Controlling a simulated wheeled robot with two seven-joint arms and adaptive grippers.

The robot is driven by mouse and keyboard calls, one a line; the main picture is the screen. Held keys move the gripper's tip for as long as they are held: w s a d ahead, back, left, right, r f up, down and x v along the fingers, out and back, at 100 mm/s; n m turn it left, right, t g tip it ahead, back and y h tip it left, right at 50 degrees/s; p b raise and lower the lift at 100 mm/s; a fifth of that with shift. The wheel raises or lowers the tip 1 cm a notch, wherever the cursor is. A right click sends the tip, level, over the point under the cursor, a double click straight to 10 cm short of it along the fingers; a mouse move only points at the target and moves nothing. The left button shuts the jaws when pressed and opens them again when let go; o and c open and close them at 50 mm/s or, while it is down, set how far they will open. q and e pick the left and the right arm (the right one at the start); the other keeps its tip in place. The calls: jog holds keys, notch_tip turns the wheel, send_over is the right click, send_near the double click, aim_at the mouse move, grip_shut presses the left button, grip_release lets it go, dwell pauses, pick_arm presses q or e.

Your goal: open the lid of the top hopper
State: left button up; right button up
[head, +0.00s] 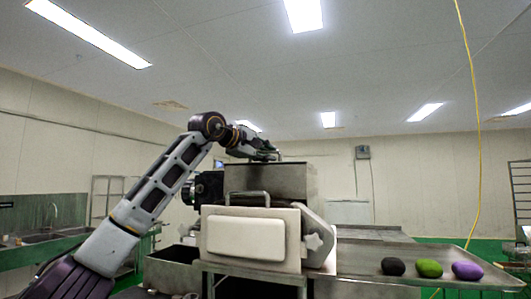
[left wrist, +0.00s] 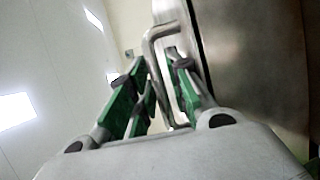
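The top hopper (head: 268,179) is a grey metal box on top of the machine in the head view. My left arm reaches over it from the left, and my left gripper (head: 266,154) is at its upper edge. In the left wrist view, the green-padded fingers of my left gripper (left wrist: 157,70) are on both sides of the bent metal lid handle (left wrist: 158,34) and close against its bar. The lid (left wrist: 183,22) shows as a narrow metal strip beside the dark hopper wall (left wrist: 250,65). Whether the lid is raised at all cannot be told. My right gripper is not in view.
A white-fronted housing (head: 248,236) with a small handle (head: 247,196) stands below the hopper. A metal tray (head: 420,262) on the right holds a black, a green and a purple lump. A sink bench (head: 45,250) stands far left.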

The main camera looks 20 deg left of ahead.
pick_arm(q)
grip_shut()
dwell(0.3)
